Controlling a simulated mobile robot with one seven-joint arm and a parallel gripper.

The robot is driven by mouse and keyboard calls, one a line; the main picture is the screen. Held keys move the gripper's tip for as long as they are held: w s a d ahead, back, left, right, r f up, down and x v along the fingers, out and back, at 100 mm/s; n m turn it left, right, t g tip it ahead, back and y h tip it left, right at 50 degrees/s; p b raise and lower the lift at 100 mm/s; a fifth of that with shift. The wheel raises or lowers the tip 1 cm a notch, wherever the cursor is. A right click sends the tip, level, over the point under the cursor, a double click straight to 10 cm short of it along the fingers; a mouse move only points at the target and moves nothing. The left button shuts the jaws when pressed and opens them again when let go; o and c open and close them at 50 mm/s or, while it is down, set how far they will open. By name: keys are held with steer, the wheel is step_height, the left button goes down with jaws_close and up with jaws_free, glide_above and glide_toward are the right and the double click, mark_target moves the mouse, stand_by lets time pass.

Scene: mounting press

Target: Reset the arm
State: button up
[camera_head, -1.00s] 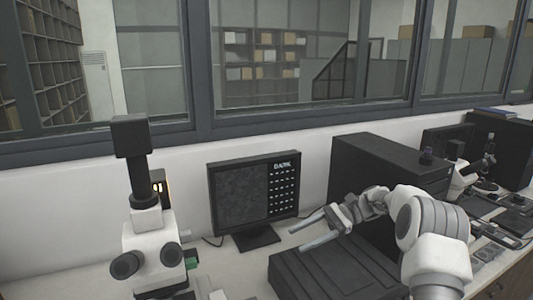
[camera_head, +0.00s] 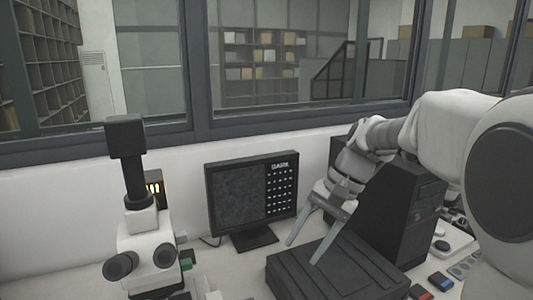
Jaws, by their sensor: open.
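My gripper (camera_head: 305,252) hangs from my arm, which enters from the right. Its two fingers are spread apart and point down and to the left. Nothing shows between them. The fingers appear in front of the monitor's right side and above a low black box (camera_head: 335,272). I cannot tell whether a fingertip touches the box.
A white microscope (camera_head: 150,250) with a black camera on top stands at the left. A monitor (camera_head: 238,200) stands against the wall in the middle. Small red and blue items (camera_head: 430,288) lie at the lower right. Bare bench shows left of the microscope.

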steer(key=s+d+n+t+h, duration=0.2)
steer(key=s+d+n+t, duration=0.1)
steer(key=s, duration=0.5)
steer(key=s+d+n+t+h, duration=0.2)
steer(key=s+d+t+h, duration=0.1)
steer(key=s, duration=0.6)
steer(key=shift+s+d+f+n+t, duration=0.2)
steer(key=shift+n+t, duration=0.1)
steer(key=shift+n, duration=0.1)
